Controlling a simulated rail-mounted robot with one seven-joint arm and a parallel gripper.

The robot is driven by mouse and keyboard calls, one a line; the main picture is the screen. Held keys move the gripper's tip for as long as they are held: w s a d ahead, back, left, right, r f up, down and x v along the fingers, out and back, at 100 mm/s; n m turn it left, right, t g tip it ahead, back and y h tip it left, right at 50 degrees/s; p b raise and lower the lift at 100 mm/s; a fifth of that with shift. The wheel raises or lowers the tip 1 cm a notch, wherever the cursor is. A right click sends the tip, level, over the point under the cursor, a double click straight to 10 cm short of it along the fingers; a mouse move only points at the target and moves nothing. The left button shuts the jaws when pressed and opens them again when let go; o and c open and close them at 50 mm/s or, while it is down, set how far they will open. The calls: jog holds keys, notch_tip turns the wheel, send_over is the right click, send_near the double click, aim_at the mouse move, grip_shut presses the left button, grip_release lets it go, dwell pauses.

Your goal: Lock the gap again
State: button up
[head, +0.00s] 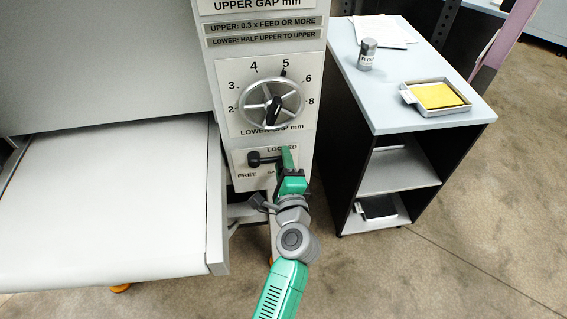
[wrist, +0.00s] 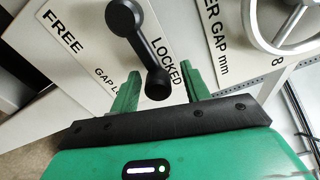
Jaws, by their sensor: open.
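The black gap lock lever (head: 256,159) is on the white lock panel (head: 238,160) under the dial. In the head view it lies about level, its rounded left end between the LOCKED and FREE labels and its right end partly hidden by my gripper (head: 287,164). In the wrist view, the lever (wrist: 140,45) runs from a larger round end by FREE to a smaller end near LOCKED. My open gripper (wrist: 159,86) has one green finger on each side of that smaller end, with visible gaps. Whether the fingers reach far enough around it is unclear.
Just above is the lower gap dial (head: 291,97) with its spoked handwheel. A flat sheeter bed (head: 110,200) lies at left. At right a side table (head: 385,112) holds a tray with a yellow sheet (head: 438,95), a grey shaker (head: 367,54) and papers.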

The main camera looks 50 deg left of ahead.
jog(key=p+v, duration=0.1)
jog(key=v, duration=0.6)
jog(key=shift+s+d, duration=0.25)
jog(key=shift+d, duration=0.05)
dwell(0.4)
jog(key=w+d+r+n+t+h, duration=0.2)
jog(key=d+r+n+t, duration=0.35)
jog(key=r, duration=0.75)
jog(key=w+d+r+n+t+h, duration=0.2)
jog(key=w+d+r+n, duration=0.1)
jog(key=d+r, duration=0.8)
jog(key=s+d+r+t+h+p, duration=0.1)
jog(key=s+d+r+t+h, duration=0.3)
jog(key=r, duration=0.4)
jog(key=s+d+r+n+t+h+p, duration=0.1)
jog(key=s+d+r+h, duration=0.3)
jog(key=r, duration=0.4)
jog(key=s+d+r+t+h+p, duration=0.1)
jog(key=s+d+r+t+h, duration=0.2)
jog(key=d+r, duration=0.45)
notch_tip(320, 180, up, 34)
jog(key=a+p, duration=0.2)
jog(key=p, duration=3.1)
jog(key=shift+w+a, duration=0.2)
jog(key=shift+w, duration=0.05)
